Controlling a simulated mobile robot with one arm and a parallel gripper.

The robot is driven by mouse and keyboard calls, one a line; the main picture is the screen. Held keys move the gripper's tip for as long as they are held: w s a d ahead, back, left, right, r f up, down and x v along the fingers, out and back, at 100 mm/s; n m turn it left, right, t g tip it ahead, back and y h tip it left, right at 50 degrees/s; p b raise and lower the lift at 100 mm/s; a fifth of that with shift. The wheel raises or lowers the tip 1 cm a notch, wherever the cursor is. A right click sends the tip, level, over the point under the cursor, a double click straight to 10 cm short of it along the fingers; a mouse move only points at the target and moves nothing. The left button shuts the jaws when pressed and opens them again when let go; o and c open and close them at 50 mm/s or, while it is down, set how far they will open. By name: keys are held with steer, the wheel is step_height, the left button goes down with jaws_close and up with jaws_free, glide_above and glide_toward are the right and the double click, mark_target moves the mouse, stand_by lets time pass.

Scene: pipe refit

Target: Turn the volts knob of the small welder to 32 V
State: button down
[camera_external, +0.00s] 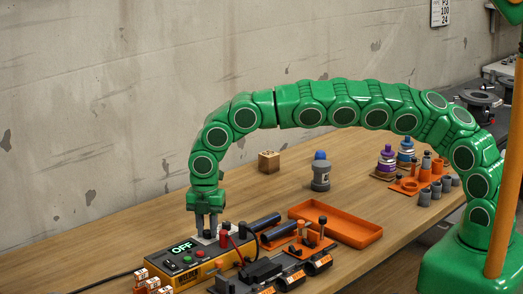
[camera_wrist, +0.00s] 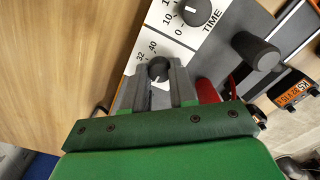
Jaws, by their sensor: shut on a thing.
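The small welder (camera_external: 205,270) is a yellow box with a black top and a lit OFF display (camera_external: 182,247). My gripper (camera_external: 208,228) points straight down over its white dial plate. In the wrist view my gripper (camera_wrist: 160,84) has its two grey fingers shut on the black volts knob (camera_wrist: 159,68), one on each side. The numbers 32 and 40 show beside this knob on the plate; the rest of its scale is hidden by the fingers. The knob's exact setting cannot be told. The TIME knob (camera_wrist: 196,12) lies farther up, apart from the fingers.
A red terminal (camera_wrist: 207,92) stands close to the right finger. A black cylindrical part (camera_wrist: 256,51) is farther right. An orange tray (camera_external: 340,222) and a row of clamps (camera_external: 285,270) lie right of the welder. The table behind the welder is mostly clear, with a wooden cube (camera_external: 268,161).

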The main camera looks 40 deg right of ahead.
steer(key=m, duration=0.3)
steer(key=shift+a+r+m, duration=0.1)
steer(key=shift+m, duration=0.3)
steer(key=m, duration=0.5)
steer(key=shift+m, duration=0.3)
steer(key=m, duration=0.4)
steer(key=shift+w, duration=0.1)
steer(key=shift+m, duration=2.2)
steer(key=c, duration=0.9)
jaws_free()
